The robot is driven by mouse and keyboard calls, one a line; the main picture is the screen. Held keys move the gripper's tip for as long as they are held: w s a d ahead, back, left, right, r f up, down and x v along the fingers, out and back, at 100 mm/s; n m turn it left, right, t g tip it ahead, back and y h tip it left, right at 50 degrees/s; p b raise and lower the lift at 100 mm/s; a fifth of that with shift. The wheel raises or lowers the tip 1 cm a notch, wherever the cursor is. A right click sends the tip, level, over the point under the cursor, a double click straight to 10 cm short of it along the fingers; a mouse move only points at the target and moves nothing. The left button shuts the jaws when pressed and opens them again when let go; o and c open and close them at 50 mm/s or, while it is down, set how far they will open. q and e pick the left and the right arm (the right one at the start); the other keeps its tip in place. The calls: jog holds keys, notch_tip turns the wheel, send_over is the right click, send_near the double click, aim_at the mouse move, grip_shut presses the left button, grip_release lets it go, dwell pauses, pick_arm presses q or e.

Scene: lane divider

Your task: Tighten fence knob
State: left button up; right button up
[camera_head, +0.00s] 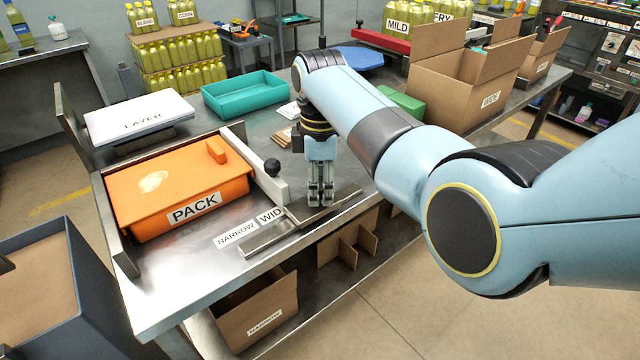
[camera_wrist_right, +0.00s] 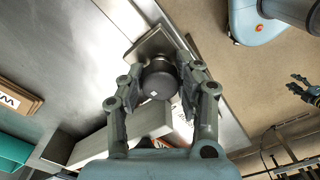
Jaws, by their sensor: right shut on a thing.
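My right gripper (camera_head: 321,198) points down over the slotted rail plate near the table's front edge. In the right wrist view, its fingers (camera_wrist_right: 172,80) are shut around a dark round knob (camera_wrist_right: 158,82) that sits over a grey metal plate (camera_wrist_right: 150,45). This knob is hidden by the fingers in the head view. My left gripper (camera_wrist_right: 299,88) shows small at the right of the wrist view, open and away from the table.
The orange PACK box (camera_head: 165,190) lies left of the fence. NARROW (camera_head: 236,233) and WIDE (camera_head: 270,215) labels lie by the rail. A teal tray (camera_head: 245,93), a white LAYER stack (camera_head: 138,115) and an open carton (camera_head: 465,90) stand farther back.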

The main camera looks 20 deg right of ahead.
jog(key=m+p, duration=0.3)
jog(key=shift+r, duration=0.2)
jog(key=m+p, duration=0.2)
jog(key=m, duration=0.2)
jog(key=shift+m, duration=0.4)
jog(key=m+p, duration=0.2)
jog(key=m, duration=0.3)
jog(key=shift+f, duration=0.1)
jog(key=m, duration=0.5)
jog(key=shift+w+a+p, duration=0.1)
jog(key=shift+w+p, duration=0.05)
jog(key=shift+p, duration=0.15)
jog(key=shift+m, duration=0.4)
jog(key=o, duration=1.2)
notch_tip(320, 180, up, 12)
